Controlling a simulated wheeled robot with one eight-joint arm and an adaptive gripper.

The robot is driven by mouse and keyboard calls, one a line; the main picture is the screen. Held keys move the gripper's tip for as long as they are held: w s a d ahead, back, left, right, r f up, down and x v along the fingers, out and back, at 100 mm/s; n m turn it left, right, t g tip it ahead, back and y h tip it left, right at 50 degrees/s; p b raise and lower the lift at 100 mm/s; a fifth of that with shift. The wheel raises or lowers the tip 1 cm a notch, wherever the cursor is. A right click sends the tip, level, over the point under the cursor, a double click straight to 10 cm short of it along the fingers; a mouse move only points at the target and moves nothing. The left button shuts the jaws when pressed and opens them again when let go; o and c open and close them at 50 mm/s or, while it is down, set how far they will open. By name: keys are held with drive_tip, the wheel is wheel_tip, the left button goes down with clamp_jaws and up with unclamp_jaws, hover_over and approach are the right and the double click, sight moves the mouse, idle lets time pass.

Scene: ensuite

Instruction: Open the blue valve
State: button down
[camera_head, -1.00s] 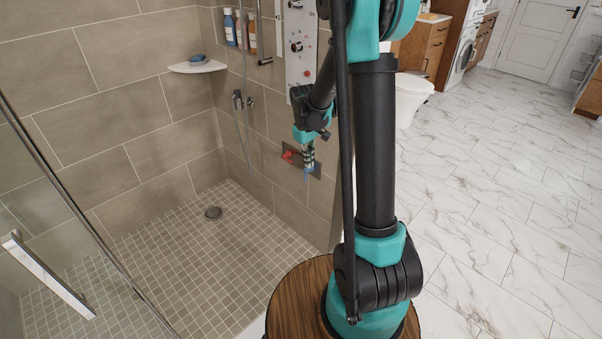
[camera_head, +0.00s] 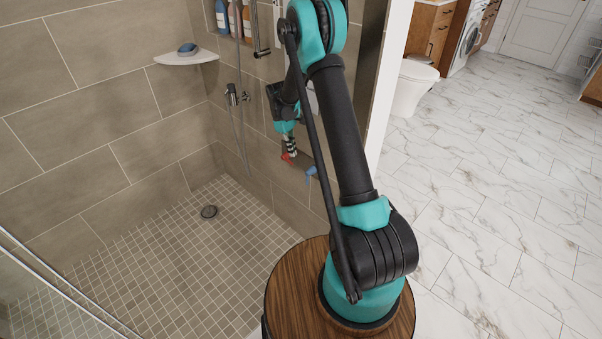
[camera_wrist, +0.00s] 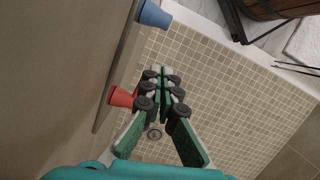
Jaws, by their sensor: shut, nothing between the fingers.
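The blue valve (camera_head: 311,173) sticks out from the shower wall, to the right of the red valve (camera_head: 288,154) in the head view. In the wrist view the blue valve (camera_wrist: 154,14) is at the top and the red valve (camera_wrist: 121,97) is lower, beside my gripper. Both sit on a plate on the wall. My gripper (camera_wrist: 162,72) is shut and empty. Its fingers lie close to the red valve; whether they touch it I cannot tell. The blue valve is clear of the fingers. In the head view my gripper (camera_head: 290,149) partly covers the plate.
The tiled shower floor (camera_head: 170,260) is open below, with a round drain (camera_head: 209,211). A hand shower holder (camera_head: 236,95) and hose hang on the wall. A corner shelf (camera_head: 187,56) holds a blue item. A glass door edge (camera_head: 60,285) stands at lower left.

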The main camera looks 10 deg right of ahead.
drive_tip(key=s+d+x, duration=0.1)
drive_tip(key=x, duration=1.1)
drive_tip(key=shift+s+d, duration=0.15)
drive_tip(key=shift+d, duration=0.1)
